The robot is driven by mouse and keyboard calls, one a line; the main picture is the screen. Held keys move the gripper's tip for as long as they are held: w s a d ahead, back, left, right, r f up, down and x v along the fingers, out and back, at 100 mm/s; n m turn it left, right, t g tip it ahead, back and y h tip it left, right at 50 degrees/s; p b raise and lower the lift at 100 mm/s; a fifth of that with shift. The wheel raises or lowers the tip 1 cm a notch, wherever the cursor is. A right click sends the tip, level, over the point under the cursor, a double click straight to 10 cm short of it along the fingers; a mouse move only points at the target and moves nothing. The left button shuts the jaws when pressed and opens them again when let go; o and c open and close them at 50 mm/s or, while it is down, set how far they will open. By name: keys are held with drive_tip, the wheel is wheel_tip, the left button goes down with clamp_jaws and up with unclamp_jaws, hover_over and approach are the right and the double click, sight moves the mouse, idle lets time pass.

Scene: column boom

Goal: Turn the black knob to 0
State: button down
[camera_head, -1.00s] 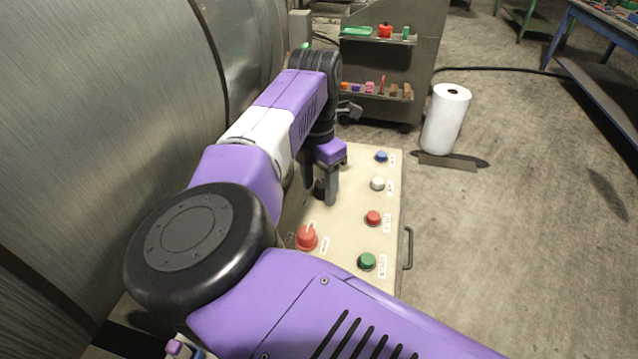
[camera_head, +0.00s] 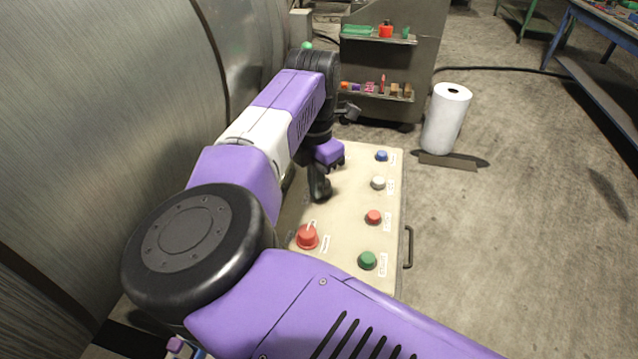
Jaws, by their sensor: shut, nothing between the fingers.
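The black knob (camera_head: 321,193) is on the cream control panel (camera_head: 345,215), just below my gripper (camera_head: 317,172) in the picture. My purple wrist is over the panel's left-middle part. The gripper is shut and empty. Its dark fingers are small and overlap the top of the knob in this view. I cannot tell whether they touch it. The knob's pointer direction and its scale marks, including the 0, are not readable from here.
A large metal cylinder wall (camera_head: 90,100) stands close on the left.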

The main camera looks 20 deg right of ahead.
drive_tip(key=shift+d+r, duration=0.15)
drive_tip(key=shift+d, duration=0.65)
drive_tip(key=c, duration=1.1)
unclamp_jaws()
drive_tip(key=shift+a, duration=0.1)
drive_tip(key=shift+o, duration=0.5)
drive_tip(key=shift+w, duration=0.1)
drive_tip(key=shift+a, duration=0.2)
wheel_tip(320, 180, up, 9)
drive_tip(key=p, duration=0.5)
